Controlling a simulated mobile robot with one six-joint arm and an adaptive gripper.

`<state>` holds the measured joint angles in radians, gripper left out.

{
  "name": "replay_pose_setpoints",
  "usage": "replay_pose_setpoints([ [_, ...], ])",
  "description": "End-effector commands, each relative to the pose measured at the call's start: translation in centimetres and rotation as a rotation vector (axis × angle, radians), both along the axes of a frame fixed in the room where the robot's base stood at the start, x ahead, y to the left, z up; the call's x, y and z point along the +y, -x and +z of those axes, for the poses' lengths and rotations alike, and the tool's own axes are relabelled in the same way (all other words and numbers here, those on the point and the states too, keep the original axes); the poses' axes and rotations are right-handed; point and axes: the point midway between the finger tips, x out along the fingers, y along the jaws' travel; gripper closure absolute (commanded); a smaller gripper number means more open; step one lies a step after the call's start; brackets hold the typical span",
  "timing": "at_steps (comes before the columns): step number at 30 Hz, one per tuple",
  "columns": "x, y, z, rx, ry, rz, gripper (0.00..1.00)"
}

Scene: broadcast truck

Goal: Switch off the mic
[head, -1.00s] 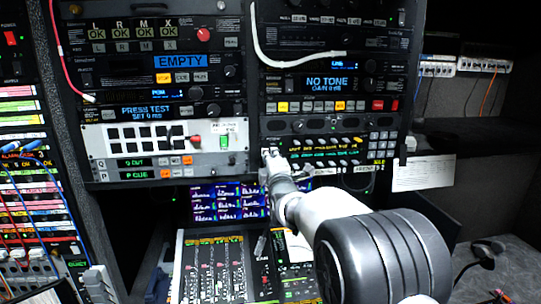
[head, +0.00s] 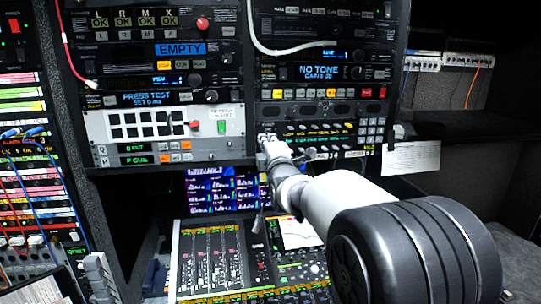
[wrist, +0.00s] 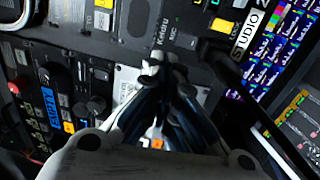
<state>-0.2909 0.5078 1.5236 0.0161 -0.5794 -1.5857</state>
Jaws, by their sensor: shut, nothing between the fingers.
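My gripper (head: 267,138) is at the lower left of the right rack column, against or just in front of the intercom panel (head: 345,132) with its rows of lit keys. In the wrist view my gripper (wrist: 160,62) is shut and empty, its tips together over a dark panel. A small label that seems to read MIC (wrist: 175,40) is just beyond the tips. A lit yellow key (wrist: 221,26) is to the right of it. The tips and my arm hide what lies under them, so the mic switch's state cannot be told. Contact is unclear.
A black rod-like part (wrist: 255,100) runs diagonally close to the right of my fingers. A mixing console (head: 215,262) and a screen (head: 222,188) lie below. A white panel with a red button (head: 150,127) is at the left. A white cable (head: 275,47) hangs above.

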Motion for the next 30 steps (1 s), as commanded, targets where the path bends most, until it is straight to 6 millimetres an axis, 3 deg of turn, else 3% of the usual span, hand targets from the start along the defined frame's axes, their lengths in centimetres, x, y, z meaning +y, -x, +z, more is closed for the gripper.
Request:
replay_pose_setpoints([
  [3, -0.9, 2.6, 0.0, 0.004, 0.001, -0.002, 1.0],
  [9, -1.8, 5.6, 0.5, 0.004, 0.001, -0.002, 1.0],
  [15, -2.1, 6.7, 0.6, 0.005, 0.001, -0.002, 1.0],
  [25, -2.2, 6.8, 0.5, 0.009, -0.002, -0.003, 1.0],
  [30, -4.8, 9.1, -1.6, 0.151, -0.108, -0.02, 1.0],
])
